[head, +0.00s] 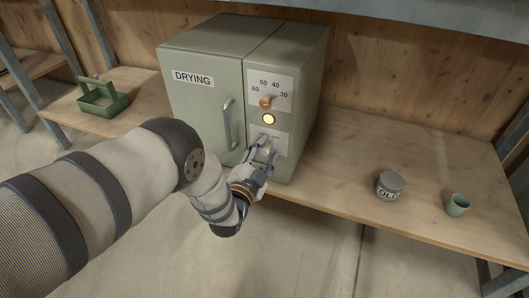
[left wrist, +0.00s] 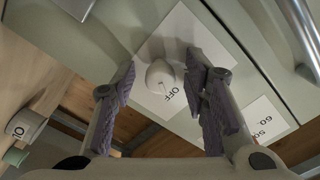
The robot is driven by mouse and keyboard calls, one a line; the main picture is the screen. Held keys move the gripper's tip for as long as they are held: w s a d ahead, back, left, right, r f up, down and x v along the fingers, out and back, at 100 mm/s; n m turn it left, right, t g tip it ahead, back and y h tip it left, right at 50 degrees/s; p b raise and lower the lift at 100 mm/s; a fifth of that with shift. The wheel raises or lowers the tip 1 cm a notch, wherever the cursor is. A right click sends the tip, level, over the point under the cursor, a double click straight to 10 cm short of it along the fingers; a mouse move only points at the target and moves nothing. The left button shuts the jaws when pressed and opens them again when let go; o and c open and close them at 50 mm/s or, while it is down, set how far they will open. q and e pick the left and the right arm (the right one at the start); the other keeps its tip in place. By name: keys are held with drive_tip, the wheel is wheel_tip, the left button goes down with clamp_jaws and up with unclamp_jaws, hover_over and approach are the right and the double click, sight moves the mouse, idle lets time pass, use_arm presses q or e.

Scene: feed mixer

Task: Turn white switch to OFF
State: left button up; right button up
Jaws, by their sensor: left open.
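The white switch (left wrist: 160,76) is a rounded knob on a white plate (left wrist: 190,38) marked OFF, on the front of a grey-green box labelled DRYING (head: 200,60). My left gripper (left wrist: 163,84) is open, with one finger on each side of the knob in the left wrist view. I cannot tell whether the fingers touch it. In the head view the left gripper (head: 259,157) is at the lower switch plate and partly hides the switch. The knob's pointing direction is unclear. My right gripper is in neither view.
Above the switch are a lit yellow lamp (head: 268,119) and an orange dial (head: 266,102) with a number scale. A door handle (head: 228,124) stands out left of the switch. A lidded grey jar (head: 390,186) and green cup (head: 457,204) stand right on the wooden bench; a green carrier (head: 102,98) stands left.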

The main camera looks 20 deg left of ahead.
use_arm(q)
drive_tip(key=s, duration=1.2)
drive_tip(key=shift+a, duration=0.2)
